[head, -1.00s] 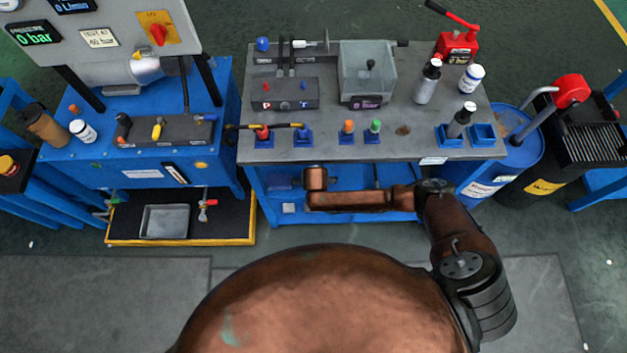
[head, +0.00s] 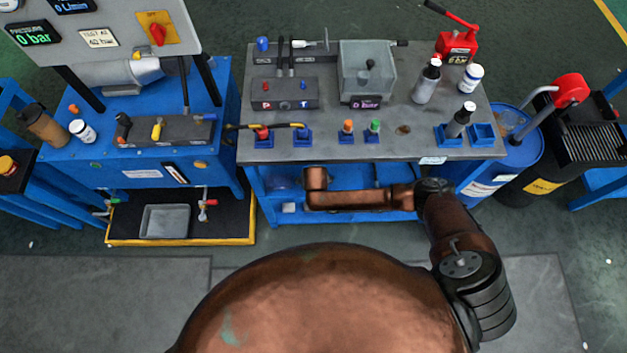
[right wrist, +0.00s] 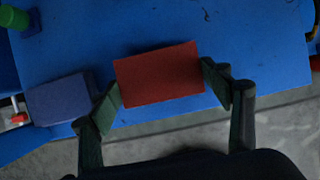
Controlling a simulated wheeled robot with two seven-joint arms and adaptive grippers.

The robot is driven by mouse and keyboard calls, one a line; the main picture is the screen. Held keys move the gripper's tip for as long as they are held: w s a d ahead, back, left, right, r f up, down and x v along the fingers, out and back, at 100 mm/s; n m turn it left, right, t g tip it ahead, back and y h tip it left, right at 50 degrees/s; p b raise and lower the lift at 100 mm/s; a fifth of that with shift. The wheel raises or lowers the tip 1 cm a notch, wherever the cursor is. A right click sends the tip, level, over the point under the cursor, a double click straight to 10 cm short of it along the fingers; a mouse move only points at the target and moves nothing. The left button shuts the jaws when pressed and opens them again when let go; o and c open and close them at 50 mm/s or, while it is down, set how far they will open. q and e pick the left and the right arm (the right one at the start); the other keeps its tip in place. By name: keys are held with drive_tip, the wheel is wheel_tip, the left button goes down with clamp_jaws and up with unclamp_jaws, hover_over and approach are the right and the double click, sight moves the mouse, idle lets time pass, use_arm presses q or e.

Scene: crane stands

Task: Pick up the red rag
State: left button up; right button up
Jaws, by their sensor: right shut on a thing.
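The red rag (right wrist: 160,75) shows in the right wrist view as a flat red rectangle, slightly tilted, over a blue surface. My right gripper (right wrist: 163,80) has one finger at each short end of the rag and is shut on it. I cannot tell whether the rag touches the blue surface or is a little above it. In the head view my right arm reaches to the bench's front, and the rag and right gripper are hidden there. My left gripper is in neither view.
In the right wrist view a dark blue block-like thing (right wrist: 60,98) lies left of the rag, close to the left finger. The grey bench top (head: 330,150) is above the blue lower shelf (head: 350,178). A blue barrel (head: 510,160) stands to the right.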

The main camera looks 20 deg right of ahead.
drive_tip(key=shift+p+v, duration=0.35)
drive_tip(key=shift+v, duration=0.45)
use_arm(q)
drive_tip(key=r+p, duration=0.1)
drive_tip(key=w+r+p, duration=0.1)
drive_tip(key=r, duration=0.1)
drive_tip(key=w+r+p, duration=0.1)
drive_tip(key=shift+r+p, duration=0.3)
drive_tip(key=shift+p, duration=0.1)
use_arm(e)
drive_tip(key=s+a, duration=0.2)
drive_tip(key=s, duration=0.6)
drive_tip(key=s+a, duration=0.2)
drive_tip(key=s, duration=0.6)
drive_tip(key=shift+s+a, duration=0.35)
drive_tip(key=shift+a, duration=0.05)
drive_tip(key=shift+f, duration=0.1)
drive_tip(key=o, duration=0.6)
drive_tip(key=c, duration=0.5)
drive_tip(key=shift+w, duration=0.1)
